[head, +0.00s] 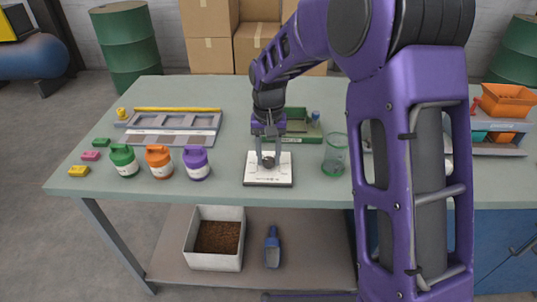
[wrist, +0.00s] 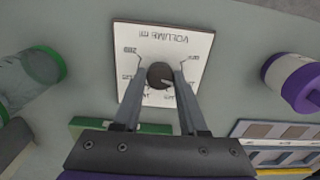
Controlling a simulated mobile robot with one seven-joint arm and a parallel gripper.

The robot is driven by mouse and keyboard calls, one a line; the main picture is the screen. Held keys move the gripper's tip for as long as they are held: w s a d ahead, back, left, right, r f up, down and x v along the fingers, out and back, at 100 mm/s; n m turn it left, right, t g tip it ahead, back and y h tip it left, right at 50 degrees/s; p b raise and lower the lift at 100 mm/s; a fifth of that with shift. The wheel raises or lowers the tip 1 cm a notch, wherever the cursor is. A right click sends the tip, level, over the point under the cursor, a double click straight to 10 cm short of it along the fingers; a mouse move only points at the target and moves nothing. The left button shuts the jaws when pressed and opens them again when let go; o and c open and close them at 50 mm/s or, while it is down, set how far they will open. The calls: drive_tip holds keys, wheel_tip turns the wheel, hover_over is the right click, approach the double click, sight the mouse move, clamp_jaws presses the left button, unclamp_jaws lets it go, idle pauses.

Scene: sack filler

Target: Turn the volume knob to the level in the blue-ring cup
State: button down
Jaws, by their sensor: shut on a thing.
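The volume knob (wrist: 158,76) is a dark round knob on a white plate (head: 254,180) on the bench; in the head view the knob (head: 268,161) is partly covered by the fingers. The plate (wrist: 190,38) bears printed marks and the word VOLUME, upside down in the wrist view. My gripper (head: 268,156) reaches down over the plate, and its fingers (wrist: 159,78) are shut on the knob from both sides. A clear cup with a green ring (head: 335,152) stands right of the plate. I cannot make out a blue-ring cup; my arm covers part of the bench.
Green, orange and purple-lidded jars (head: 197,162) stand left of the plate. A grey tray (head: 170,125) lies behind them, and a green tray (head: 297,128) behind the plate. Small coloured blocks (head: 90,156) lie far left. A bin of brown grains (head: 218,237) and a blue scoop (head: 272,246) are on the lower shelf.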

sight(268, 160)
drive_tip(key=shift+m, duration=0.4)
drive_tip(key=shift+c, duration=2.3)
unclamp_jaws()
drive_tip(key=shift+r, duration=0.1)
wheel_tip(268, 160, up, 17)
drive_tip(key=p, duration=0.3)
drive_tip(key=shift+r, duration=0.2)
